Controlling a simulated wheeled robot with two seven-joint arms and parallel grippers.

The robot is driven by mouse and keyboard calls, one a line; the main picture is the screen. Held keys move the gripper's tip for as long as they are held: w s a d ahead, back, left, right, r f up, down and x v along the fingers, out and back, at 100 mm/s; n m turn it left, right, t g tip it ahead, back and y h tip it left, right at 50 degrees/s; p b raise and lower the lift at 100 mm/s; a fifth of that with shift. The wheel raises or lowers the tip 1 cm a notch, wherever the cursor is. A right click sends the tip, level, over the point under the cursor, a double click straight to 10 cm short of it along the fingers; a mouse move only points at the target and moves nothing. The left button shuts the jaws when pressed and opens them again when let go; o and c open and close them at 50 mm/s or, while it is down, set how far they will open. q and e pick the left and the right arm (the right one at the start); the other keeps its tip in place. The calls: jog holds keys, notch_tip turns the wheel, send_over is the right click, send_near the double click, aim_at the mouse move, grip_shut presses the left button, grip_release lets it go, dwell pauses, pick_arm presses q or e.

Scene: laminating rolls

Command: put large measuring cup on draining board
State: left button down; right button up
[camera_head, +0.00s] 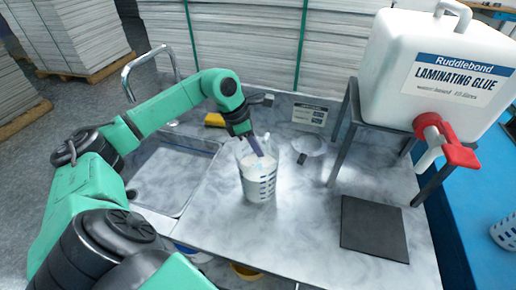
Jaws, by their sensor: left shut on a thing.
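The large measuring cup (258,184) is a clear, tapered cup with dark markings and whitish contents or lower body. It is upright at the middle of the grey marbled worktop, just right of the sink basin (172,182). Whether its base touches the surface is hard to tell. My left gripper (257,148) reaches down from above and is shut on the cup at its rim. The marbled surface right of the basin (222,230) may be the draining board; I see no clear boundary on it. My right gripper is not in view.
A curved tap (140,62) and yellow sponge (214,119) are behind the basin. A black mat (373,228) is to the right. A white glue container (400,75) with a red tap stands on a dark frame.

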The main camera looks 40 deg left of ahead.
pick_arm(q)
jog(key=c, duration=1)
grip_release()
jog(key=shift+o, duration=0.2)
jog(key=shift+r, duration=0.25)
jog(key=v, duration=1.1)
jog(key=shift+s+r+b, duration=0.2)
jog(key=shift+r+b, duration=0.05)
jog(key=shift+b, duration=0.1)
jog(key=shift+a, duration=0.1)
